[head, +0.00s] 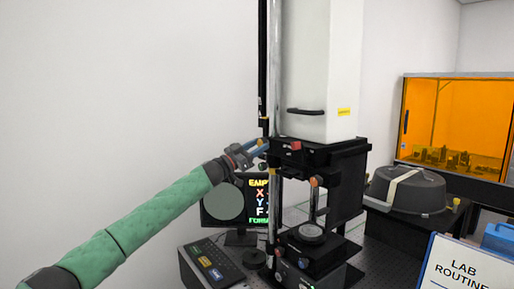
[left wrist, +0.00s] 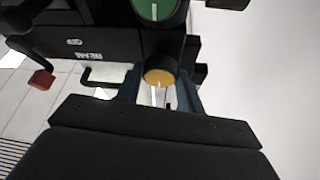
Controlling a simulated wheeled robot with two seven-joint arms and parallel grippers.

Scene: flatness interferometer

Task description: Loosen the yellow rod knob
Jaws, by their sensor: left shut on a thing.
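The yellow rod knob (left wrist: 159,77) shows in the left wrist view as a round yellow cap with a pale line on it. It sits between the two blue fingers of my left gripper (left wrist: 160,92), one on each side. In the head view my left gripper (head: 262,148) reaches the dark block beside the rod of the tall instrument (head: 316,155). My left gripper is shut on the knob, which is mostly hidden by the fingers in the head view. My right gripper is in neither view.
A green knob (left wrist: 155,8) is just beyond the yellow one, and a red-tipped lever (left wrist: 41,79) is to the left. A monitor (head: 223,204) and keypad (head: 212,262) stand below my arm. A dark domed case (head: 408,192) is at right.

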